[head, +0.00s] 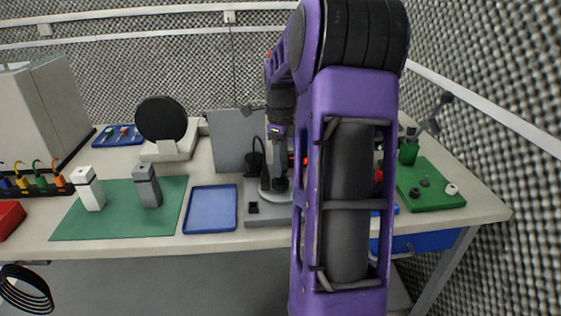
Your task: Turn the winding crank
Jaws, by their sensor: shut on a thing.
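My gripper (280,184) is dark and points down at the end of my purple arm, over a grey base (252,219) at the middle of the bench. A pale round plate (276,197) lies on that base under the fingertips. The gripper is shut on a small dark part just above the plate, which looks like the handle of the winding crank. The fingers and the handle blend together, and the crank's arm is not clear. My own arm hides the right part of this area.
A grey upright panel (231,141) stands behind the gripper. A blue tray (210,210) and a green mat (115,220) with two blocks lie to the left. A green board (436,197) with small parts is at right, near a dark lever (437,114).

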